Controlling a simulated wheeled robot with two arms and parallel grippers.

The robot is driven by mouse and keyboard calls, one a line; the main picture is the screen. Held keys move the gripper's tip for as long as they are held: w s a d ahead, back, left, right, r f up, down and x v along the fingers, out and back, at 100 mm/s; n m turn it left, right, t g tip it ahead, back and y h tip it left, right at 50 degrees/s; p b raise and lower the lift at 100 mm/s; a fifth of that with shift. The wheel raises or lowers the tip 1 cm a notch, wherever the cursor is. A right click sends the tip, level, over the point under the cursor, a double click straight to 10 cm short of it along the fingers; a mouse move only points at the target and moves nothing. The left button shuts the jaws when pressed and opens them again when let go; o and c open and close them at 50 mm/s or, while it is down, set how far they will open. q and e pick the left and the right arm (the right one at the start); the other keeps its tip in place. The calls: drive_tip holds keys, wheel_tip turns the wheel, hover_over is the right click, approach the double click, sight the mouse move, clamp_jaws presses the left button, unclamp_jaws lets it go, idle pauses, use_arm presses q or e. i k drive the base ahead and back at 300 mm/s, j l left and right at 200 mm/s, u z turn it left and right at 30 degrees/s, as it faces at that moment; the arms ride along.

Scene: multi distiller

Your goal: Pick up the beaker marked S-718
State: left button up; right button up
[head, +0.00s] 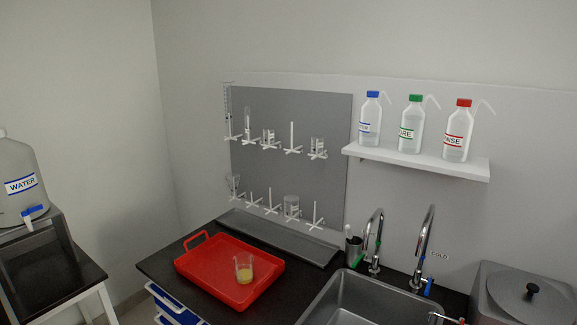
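A small clear beaker (244,271) with yellow liquid in it stands upright on the red tray (205,264). Any marking on it is too small to read, so I cannot tell whether it is S-718. More clear glassware hangs on the pegs of the grey drying board (285,175), including a wide beaker-like vessel (291,206) on the lower row. No label on that glassware is legible. Neither of my grippers is in view.
The tray lies on a black counter (160,265), left of a steel sink (348,300) with two tall taps. Three wash bottles stand on a white shelf (420,162). A water carboy (18,180) stands at far left, a lidded steel vessel (520,306) at right.

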sight(243, 261)
drive_tip(key=i+j+z, duration=0.2)
drive_tip(key=j, duration=0.2)
drive_tip(key=i+j+z, duration=0.25)
drive_tip(key=j, duration=0.15)
drive_tip(key=j+z, duration=0.2)
drive_tip(key=j, duration=0.2)
drive_tip(key=i+j+z, duration=0.2)
drive_tip(key=j, duration=0.3)
drive_tip(key=j+z, duration=0.2)
drive_tip(key=j, duration=0.25)
